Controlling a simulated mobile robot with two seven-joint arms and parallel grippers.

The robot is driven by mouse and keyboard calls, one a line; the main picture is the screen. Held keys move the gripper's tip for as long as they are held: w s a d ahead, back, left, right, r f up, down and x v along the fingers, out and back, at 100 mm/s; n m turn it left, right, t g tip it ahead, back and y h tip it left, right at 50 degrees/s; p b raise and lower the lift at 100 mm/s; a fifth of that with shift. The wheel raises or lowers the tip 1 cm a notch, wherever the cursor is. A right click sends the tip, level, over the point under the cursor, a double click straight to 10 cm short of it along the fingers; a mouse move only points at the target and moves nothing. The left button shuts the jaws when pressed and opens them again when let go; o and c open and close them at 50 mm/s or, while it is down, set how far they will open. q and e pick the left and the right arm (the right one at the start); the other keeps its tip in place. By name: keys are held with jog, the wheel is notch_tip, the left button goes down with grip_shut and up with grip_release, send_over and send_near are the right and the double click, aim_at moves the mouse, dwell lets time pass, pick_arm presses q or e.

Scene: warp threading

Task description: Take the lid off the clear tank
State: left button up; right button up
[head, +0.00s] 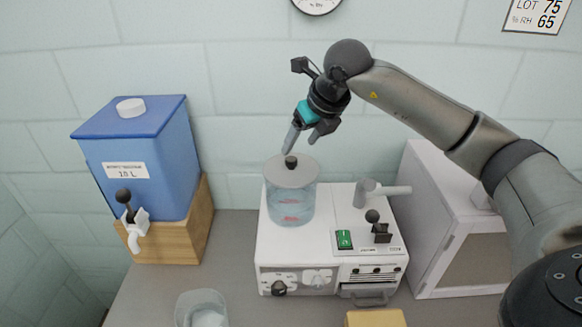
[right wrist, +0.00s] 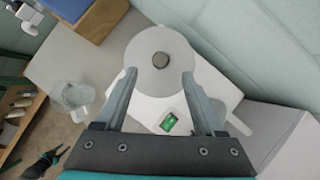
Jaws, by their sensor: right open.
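The clear tank (head: 290,207) stands on the left part of a white machine, with bluish liquid and small pink shapes inside. Its grey round lid (head: 301,171) sits on top, with a dark knob (head: 291,162) in the middle. My right gripper (head: 298,147) is open and empty just above the lid, pointing down. In the right wrist view the lid (right wrist: 145,76) and knob (right wrist: 160,60) show beyond the two open fingers (right wrist: 158,85), and the knob lies between their lines, apart from them.
The white machine (head: 335,250) has a spout (head: 385,190), a green switch (head: 344,239) and knobs. A blue container (head: 150,165) on a wooden block (head: 170,243) stands at left. A clear beaker (head: 201,308) is at the front. A white cabinet (head: 425,190) is at right.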

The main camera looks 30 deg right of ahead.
aim_at(292, 159)
jog(key=shift+p+x, duration=0.8)
jog(key=shift+x, duration=2.75)
jog(key=shift+s, duration=0.1)
jog(key=shift+c, duration=0.2)
grip_shut()
